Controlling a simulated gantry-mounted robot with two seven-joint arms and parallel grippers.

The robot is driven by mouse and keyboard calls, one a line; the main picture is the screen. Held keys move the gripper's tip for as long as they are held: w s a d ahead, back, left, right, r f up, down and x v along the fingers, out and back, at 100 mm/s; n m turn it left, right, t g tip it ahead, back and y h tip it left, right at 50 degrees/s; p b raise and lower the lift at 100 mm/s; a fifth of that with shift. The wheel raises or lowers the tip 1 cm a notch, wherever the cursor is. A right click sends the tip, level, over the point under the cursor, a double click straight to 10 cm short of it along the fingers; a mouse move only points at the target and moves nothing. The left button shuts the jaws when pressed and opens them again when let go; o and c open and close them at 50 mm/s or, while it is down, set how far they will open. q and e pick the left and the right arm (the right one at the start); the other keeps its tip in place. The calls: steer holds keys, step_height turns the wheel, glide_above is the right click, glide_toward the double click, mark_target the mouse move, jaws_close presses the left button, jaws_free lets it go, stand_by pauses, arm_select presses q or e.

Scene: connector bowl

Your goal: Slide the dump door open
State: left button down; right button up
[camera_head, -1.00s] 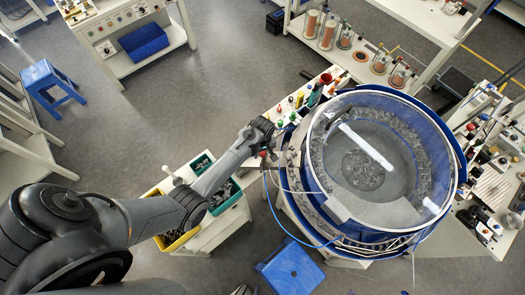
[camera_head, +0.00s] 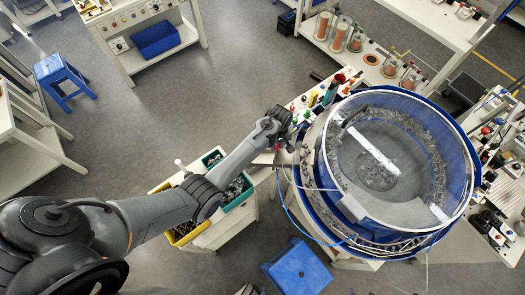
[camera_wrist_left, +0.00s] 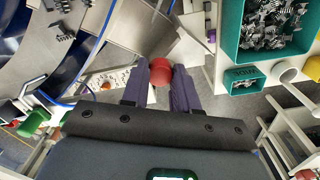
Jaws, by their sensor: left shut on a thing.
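A red knob (camera_wrist_left: 161,71) sits between the two dark fingers of my left gripper (camera_wrist_left: 160,78) in the left wrist view. The fingers are shut on it from both sides. Grey metal plates (camera_wrist_left: 178,44) lie just beyond the knob, beside the bowl's chute; I cannot tell which plate is the dump door or how far it stands open. In the head view my left gripper (camera_head: 277,124) is at the left side of the clear-lidded feeder bowl (camera_head: 333,152); the knob is largely hidden there. My right gripper is not in view.
A green bin (camera_wrist_left: 240,60) of metal parts stands close to the right of the gripper in the wrist view. A yellow bin (camera_head: 182,236) is beside it in the head view. A blue stool (camera_head: 297,268) stands below the bowl. Blue tubing (camera_head: 287,212) hangs near the gripper.

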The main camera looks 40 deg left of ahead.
arm_select(q)
steer(key=shift+r, duration=0.5)
steer(key=c, duration=0.8)
jaws_free()
steer(key=shift+c, duration=0.2)
step_height(320, 180, up, 11)
steer(key=b, duration=0.1)
steer(key=shift+f, duration=0.15)
